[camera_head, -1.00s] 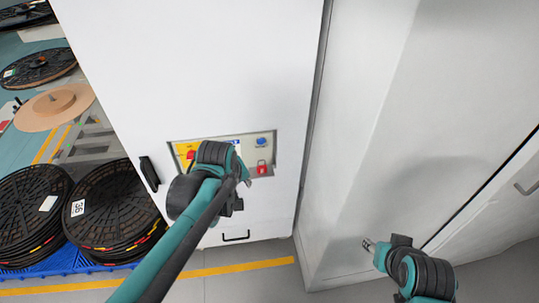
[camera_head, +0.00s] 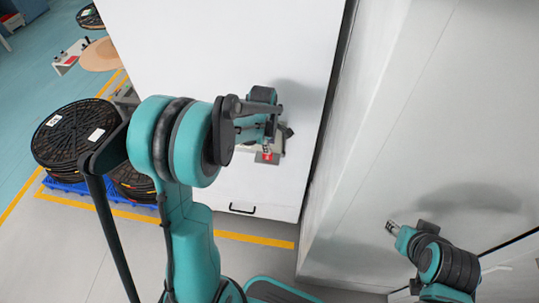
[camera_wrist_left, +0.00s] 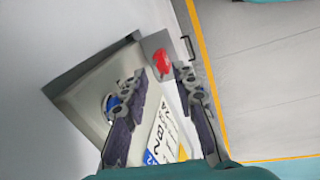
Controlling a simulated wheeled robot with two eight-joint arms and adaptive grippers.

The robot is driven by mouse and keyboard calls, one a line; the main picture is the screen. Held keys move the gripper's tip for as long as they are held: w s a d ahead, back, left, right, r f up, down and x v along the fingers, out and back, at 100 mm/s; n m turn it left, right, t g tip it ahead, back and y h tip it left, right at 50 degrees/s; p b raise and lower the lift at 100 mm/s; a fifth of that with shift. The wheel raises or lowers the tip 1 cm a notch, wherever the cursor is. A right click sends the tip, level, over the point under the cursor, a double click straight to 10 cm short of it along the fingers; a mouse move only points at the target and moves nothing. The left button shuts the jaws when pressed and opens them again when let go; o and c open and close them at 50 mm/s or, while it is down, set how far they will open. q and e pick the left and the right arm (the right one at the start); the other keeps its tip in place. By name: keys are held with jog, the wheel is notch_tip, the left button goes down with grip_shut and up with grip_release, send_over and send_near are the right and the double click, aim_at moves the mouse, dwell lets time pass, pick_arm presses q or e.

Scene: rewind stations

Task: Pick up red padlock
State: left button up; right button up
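The red padlock (camera_head: 267,158) sits on a grey ledge at the lower edge of the recessed panel in the white cabinet. It also shows in the left wrist view (camera_wrist_left: 162,62), just beyond the fingertips and roughly in line with the gap between them. My left gripper (camera_wrist_left: 160,72) is open and empty, with its fingers apart. In the head view my left gripper (camera_head: 270,143) is in front of the panel, close above the padlock, and partly hidden by its own arm. My right gripper (camera_head: 391,227) is at the lower right, away from the padlock; its fingers are too small to read.
The white cabinet (camera_head: 230,60) stands ahead, with a dark handle (camera_head: 242,209) below the panel. A blue knob (camera_wrist_left: 112,104) is beside one finger. A tall pale cabinet (camera_head: 345,170) stands at right. Black reels (camera_head: 72,130) sit on a blue pallet at left.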

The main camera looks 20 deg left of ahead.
aim_at(271, 155)
pick_arm(q)
jog(key=f+b, duration=0.1)
jog(key=f, duration=0.1)
jog(key=w+f, duration=0.1)
jog(key=f, duration=0.1)
jog(key=f+b, duration=0.1)
jog(key=f, duration=0.1)
jog(key=shift+w+a+f+b, duration=0.1)
jog(key=shift+w+f+b, duration=0.1)
jog(key=shift+w+b, duration=0.1)
jog(key=shift+r, duration=0.1)
jog(key=shift+c, duration=0.9)
grip_shut()
